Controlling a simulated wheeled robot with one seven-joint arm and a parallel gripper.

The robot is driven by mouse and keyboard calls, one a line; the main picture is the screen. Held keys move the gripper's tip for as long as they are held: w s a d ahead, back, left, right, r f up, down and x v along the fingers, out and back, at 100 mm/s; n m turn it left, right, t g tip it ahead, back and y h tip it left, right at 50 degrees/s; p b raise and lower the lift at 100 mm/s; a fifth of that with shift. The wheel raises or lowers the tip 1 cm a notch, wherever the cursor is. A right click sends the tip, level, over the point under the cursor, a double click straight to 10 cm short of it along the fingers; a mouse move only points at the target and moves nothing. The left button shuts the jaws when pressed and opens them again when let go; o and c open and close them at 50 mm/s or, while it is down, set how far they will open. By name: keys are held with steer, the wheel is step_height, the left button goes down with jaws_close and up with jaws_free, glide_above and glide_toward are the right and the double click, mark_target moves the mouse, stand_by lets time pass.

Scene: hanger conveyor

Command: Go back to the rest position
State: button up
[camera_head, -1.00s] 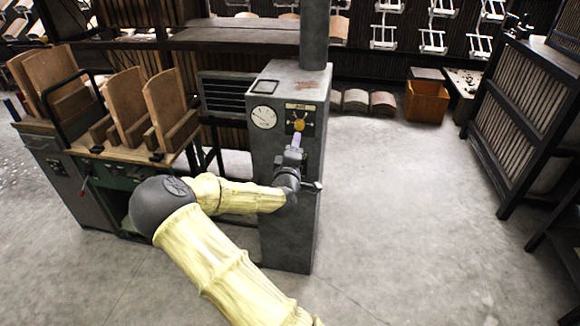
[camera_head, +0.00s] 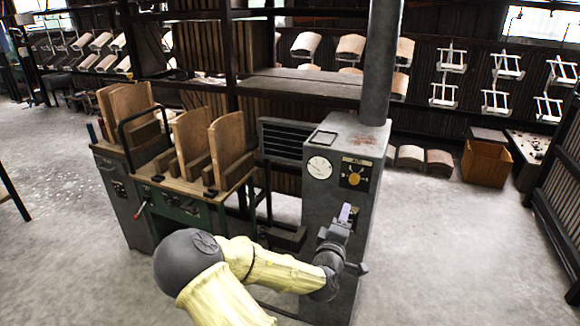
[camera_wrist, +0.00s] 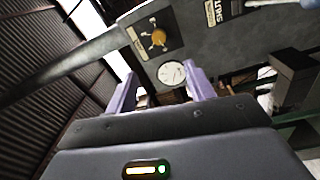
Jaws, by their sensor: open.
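My gripper (camera_head: 346,214) is in front of the grey control cabinet (camera_head: 318,205), below its dial and knob. In the wrist view my gripper (camera_wrist: 160,92) shows two purple fingers standing well apart with nothing between them. The yellow-orange knob (camera_head: 355,179) sits on a dark plate on the cabinet, and it also shows in the wrist view (camera_wrist: 158,37). The round white gauge (camera_head: 319,167) is beside the knob, and in the wrist view the gauge (camera_wrist: 171,73) appears beyond the fingers. The fingers appear apart from the knob.
A green-framed machine (camera_head: 185,205) with upright wooden boards (camera_head: 226,146) stands left of the cabinet. A wooden crate (camera_head: 487,163) sits on the floor at the back right. A dark slatted rack (camera_head: 562,170) is at the right edge.

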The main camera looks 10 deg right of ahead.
steer(key=s+d+f+m+g+y, duration=0.1)
steer(key=s+d+f+m+g, duration=0.1)
steer(key=s+f+m+g, duration=0.4)
steer(key=s+a+f+m+g+y, duration=0.3)
steer(key=s+a+m+g+y, duration=0.15)
steer(key=s+a+y, duration=0.4)
steer(key=s+a+r+g, duration=0.3)
steer(key=s+a+r, duration=0.2)
steer(key=s, duration=0.4)
steer(key=w+p+v, duration=0.3)
steer(key=p+v, duration=1.4)
steer(key=p, duration=0.1)
steer(key=shift+w+r+n, duration=0.45)
steer(key=shift+w+r, duration=0.1)
steer(key=shift+r, duration=0.05)
steer(key=shift+d, duration=0.15)
